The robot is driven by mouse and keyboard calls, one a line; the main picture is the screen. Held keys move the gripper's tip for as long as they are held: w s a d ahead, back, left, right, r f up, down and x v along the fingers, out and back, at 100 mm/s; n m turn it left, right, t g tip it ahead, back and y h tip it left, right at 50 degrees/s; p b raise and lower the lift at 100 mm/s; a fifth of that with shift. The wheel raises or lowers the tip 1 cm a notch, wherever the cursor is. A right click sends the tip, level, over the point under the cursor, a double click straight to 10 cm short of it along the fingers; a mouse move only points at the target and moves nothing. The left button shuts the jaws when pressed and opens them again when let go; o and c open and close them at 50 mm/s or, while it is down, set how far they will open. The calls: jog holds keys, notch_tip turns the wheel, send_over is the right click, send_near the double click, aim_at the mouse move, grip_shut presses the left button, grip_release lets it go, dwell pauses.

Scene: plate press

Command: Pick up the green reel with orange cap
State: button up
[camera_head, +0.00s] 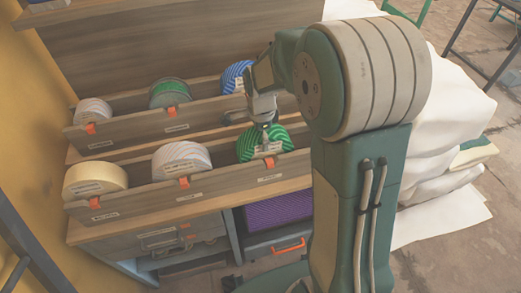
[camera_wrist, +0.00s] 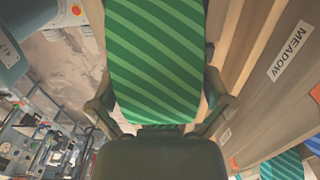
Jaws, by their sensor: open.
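The green reel (camera_head: 247,147), with light and dark green diagonal stripes, stands in the front row of the wooden rack, at its right end. An orange piece (camera_head: 269,162) shows just below it at the front board; I cannot tell whether it belongs to the reel. In the wrist view the green reel (camera_wrist: 155,55) fills the middle, between the fingers. My gripper (camera_head: 265,122) is above the reel in the head view. In the wrist view my gripper (camera_wrist: 158,112) is open, with one finger on each side of the reel. Finger contact cannot be told.
The front row also holds a cream reel (camera_head: 95,178) and a white striped reel (camera_head: 181,158). Behind stand a pale reel (camera_head: 93,110), a grey-green reel (camera_head: 169,92) and a blue reel (camera_head: 234,75). A "MEADOW" label (camera_wrist: 290,50) is on a board beside the green reel.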

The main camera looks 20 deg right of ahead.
jog(key=shift+d+f, duration=0.3)
jog(key=shift+d, duration=0.6)
jog(key=shift+a, duration=0.15)
jog(key=c, duration=0.8)
jog(key=shift+a, duration=0.3)
jog(key=shift+c, duration=1.2)
jog(key=shift+r, duration=0.1)
